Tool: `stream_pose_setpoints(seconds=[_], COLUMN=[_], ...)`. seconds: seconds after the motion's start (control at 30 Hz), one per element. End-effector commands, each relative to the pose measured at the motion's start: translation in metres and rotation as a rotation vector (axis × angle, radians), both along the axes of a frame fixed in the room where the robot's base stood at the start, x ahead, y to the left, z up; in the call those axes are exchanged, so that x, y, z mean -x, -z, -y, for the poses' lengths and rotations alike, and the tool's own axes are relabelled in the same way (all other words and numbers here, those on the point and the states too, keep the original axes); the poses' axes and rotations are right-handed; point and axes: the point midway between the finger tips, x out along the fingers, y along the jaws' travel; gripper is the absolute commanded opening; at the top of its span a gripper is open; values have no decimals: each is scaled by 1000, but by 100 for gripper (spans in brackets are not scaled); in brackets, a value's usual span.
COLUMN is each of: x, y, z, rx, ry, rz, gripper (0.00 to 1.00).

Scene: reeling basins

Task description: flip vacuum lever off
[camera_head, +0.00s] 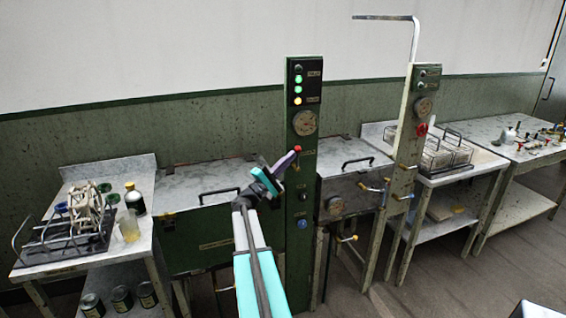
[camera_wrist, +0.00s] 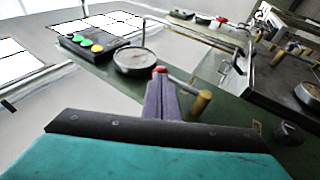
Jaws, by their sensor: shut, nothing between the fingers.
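A green control column (camera_head: 303,215) stands in the middle of the head view. A small red knob (camera_head: 297,149) is on its face below the gauge, and shows in the wrist view (camera_wrist: 160,70). A metal rod with a brass-coloured end (camera_wrist: 202,102) sticks out beside it in the wrist view. I cannot tell which of these is the vacuum lever; the labels are unreadable. My gripper (camera_head: 292,154) is shut and empty, its purple fingers pointing at the column. In the wrist view the fingertips (camera_wrist: 160,80) overlap the red knob's lower edge; I cannot tell whether they touch.
A round gauge (camera_head: 304,123) and lit green and orange lamps sit above the knob. Metal-topped basins (camera_head: 207,178) flank the column. A second post (camera_head: 405,165) carries a red part (camera_head: 422,130) and brass-ended levers. A left table (camera_head: 60,262) holds a rack and bottles.

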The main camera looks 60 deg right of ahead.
Motion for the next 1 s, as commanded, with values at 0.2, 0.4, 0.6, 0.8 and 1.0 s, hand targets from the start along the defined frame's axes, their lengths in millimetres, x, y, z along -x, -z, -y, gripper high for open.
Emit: stream_pose_setpoints(seconds=[0.2, 0.4, 0.6, 0.8, 1.0], x=[0, 0, -3, -5, -11], y=[-1, -1, -2, -3, -4], z=[1, -2, -1, -2, -7], rx=[0, -1, -13, -36, -59], ry=[0, -1, -6, -10, -21], rz=[0, 1, 10, 27, 44], gripper=[0, 0, 0, 0, 0])
